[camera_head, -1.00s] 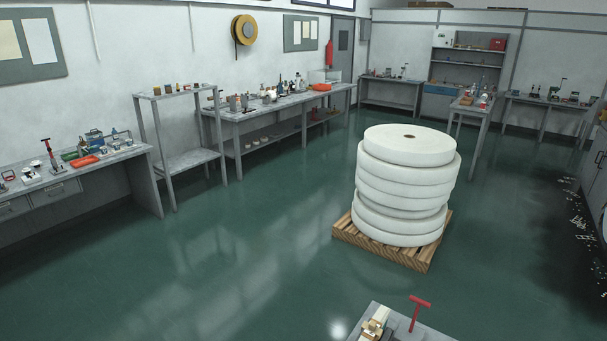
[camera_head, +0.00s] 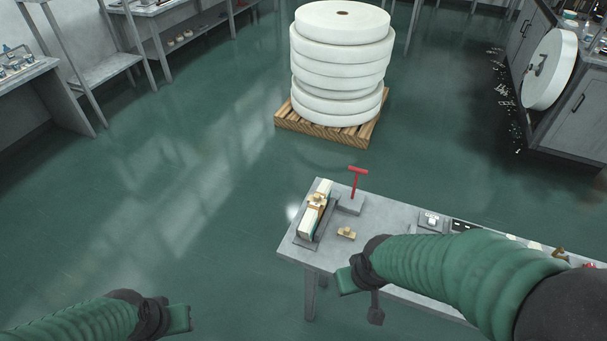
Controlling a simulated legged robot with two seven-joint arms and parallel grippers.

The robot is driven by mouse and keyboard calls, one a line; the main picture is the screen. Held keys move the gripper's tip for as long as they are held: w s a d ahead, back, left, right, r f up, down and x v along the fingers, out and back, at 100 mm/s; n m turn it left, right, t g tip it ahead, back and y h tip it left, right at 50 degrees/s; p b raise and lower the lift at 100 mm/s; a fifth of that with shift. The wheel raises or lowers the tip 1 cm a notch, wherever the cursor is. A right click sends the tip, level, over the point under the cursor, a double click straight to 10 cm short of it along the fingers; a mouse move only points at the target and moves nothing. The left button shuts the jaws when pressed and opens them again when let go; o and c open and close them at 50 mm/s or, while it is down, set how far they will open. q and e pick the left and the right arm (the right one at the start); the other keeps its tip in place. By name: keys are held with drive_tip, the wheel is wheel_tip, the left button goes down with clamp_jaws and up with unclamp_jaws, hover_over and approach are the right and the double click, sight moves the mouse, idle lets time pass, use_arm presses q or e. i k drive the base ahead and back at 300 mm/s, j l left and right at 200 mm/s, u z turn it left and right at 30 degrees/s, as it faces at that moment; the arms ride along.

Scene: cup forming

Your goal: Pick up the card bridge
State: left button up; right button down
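A grey table (camera_head: 395,222) stands at the lower right. At its left end a dark holder (camera_head: 325,222) carries a long white block (camera_head: 310,222) with a brass-coloured piece (camera_head: 317,199) on top. A small separate brass piece (camera_head: 346,233) lies on the table just right of the holder. I cannot tell for sure which of these is the card bridge. My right gripper (camera_head: 361,296) is over the table's front edge, nearer me than the small brass piece; its fingers look apart and empty. My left gripper (camera_head: 180,318) is low at the left, away from the table; its opening is unclear.
A red T-handle (camera_head: 357,178) stands on a grey block behind the small brass piece. More small items lie further right on the table. A pallet (camera_head: 318,134) with stacked white rolls (camera_head: 340,62) stands beyond. The floor at left is clear.

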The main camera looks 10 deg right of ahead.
sight(316, 199)
drive_tip(key=i+l, duration=0.25)
drive_tip(key=i, duration=0.15)
drive_tip(key=i+l+z, duration=0.1)
drive_tip(key=i, duration=0.35)
drive_tip(key=l, duration=0.1)
